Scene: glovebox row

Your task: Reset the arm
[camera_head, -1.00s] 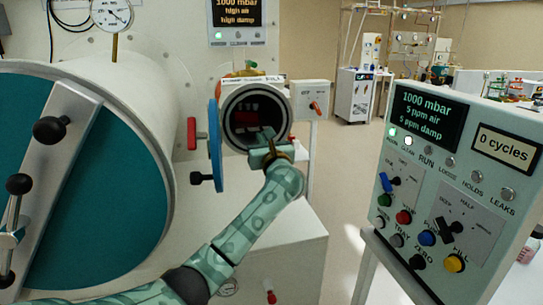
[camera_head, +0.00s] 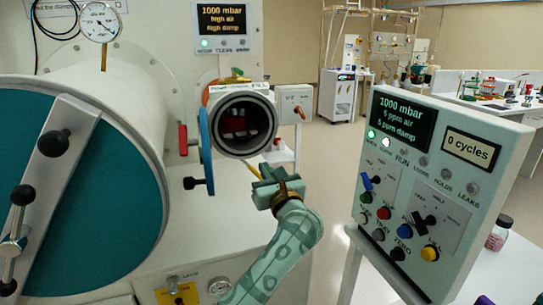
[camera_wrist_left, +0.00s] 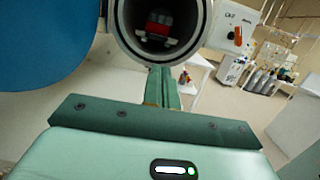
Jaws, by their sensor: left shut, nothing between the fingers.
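My left gripper (camera_head: 264,175) is a green gripper on a green arm that reaches up from the bottom of the head view. Its fingers are shut with nothing between them. It is in free air, below and in front of the small round port (camera_head: 243,122). In the left wrist view the shut fingers (camera_wrist_left: 162,84) point toward the port's lower rim (camera_wrist_left: 190,52). Inside the port, red and white items (camera_wrist_left: 158,32) show in the dark; their exact shape is unclear. My right gripper is not in view.
A large chamber with a teal door (camera_head: 105,190) stands at left. The port's blue door (camera_head: 206,150) hangs open on its left. A control panel (camera_head: 440,170) with knobs and buttons stands at right, with a jar (camera_head: 499,235) behind it. Floor shows between.

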